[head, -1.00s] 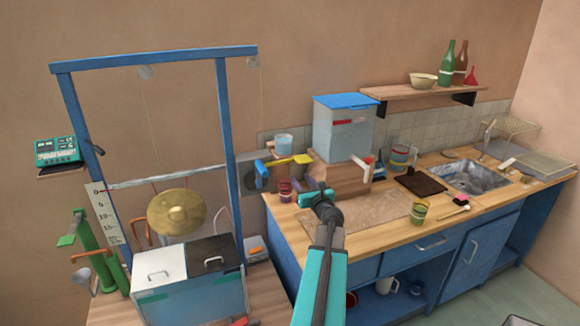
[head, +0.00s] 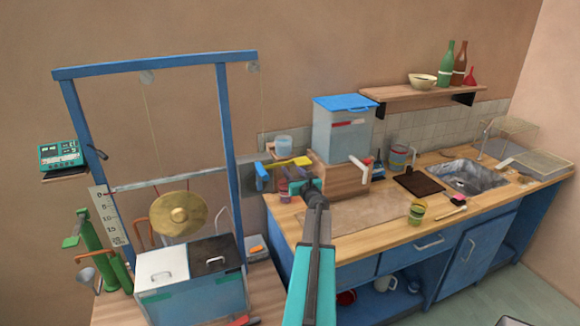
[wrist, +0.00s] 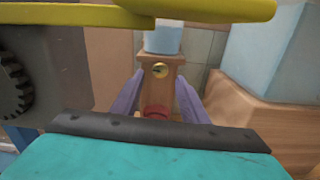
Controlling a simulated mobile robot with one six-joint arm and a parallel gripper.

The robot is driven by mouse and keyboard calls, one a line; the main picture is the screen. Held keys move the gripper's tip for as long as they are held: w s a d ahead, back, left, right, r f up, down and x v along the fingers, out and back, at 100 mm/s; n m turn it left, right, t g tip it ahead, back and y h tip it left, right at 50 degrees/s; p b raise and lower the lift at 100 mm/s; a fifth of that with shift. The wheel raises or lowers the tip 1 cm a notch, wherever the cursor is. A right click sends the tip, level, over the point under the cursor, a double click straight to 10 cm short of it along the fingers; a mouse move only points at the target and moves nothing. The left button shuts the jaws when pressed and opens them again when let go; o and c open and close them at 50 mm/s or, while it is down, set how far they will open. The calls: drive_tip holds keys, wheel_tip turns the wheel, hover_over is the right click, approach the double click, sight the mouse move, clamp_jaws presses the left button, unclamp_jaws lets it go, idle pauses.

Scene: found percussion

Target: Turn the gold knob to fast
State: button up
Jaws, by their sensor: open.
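The gold knob (wrist: 160,70) is a small round disc with a dark mark on the front of a narrow wooden stand (wrist: 172,90), below a pale blue cup (wrist: 163,38). It is ahead of my gripper (wrist: 159,79), whose two purple fingers are open on either side of it in the picture, with nothing held. Whether the fingertips reach the knob I cannot tell. No "fast" label is readable. In the head view my gripper (head: 297,186) is in front of the stand, and I cannot make out the knob there.
A yellow bar (head: 287,163) crosses close above my gripper, with a dark toothed wheel (wrist: 12,88) at its left. A wooden block (head: 343,178) under a clear, blue-lidded tank (head: 342,135) stands close at the right. A red cup (wrist: 156,112) sits low between the fingers.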

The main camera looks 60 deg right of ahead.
drive_tip(key=shift+p+x, duration=0.6)
drive_tip(key=shift+x, duration=1.1)
drive_tip(key=c, duration=1)
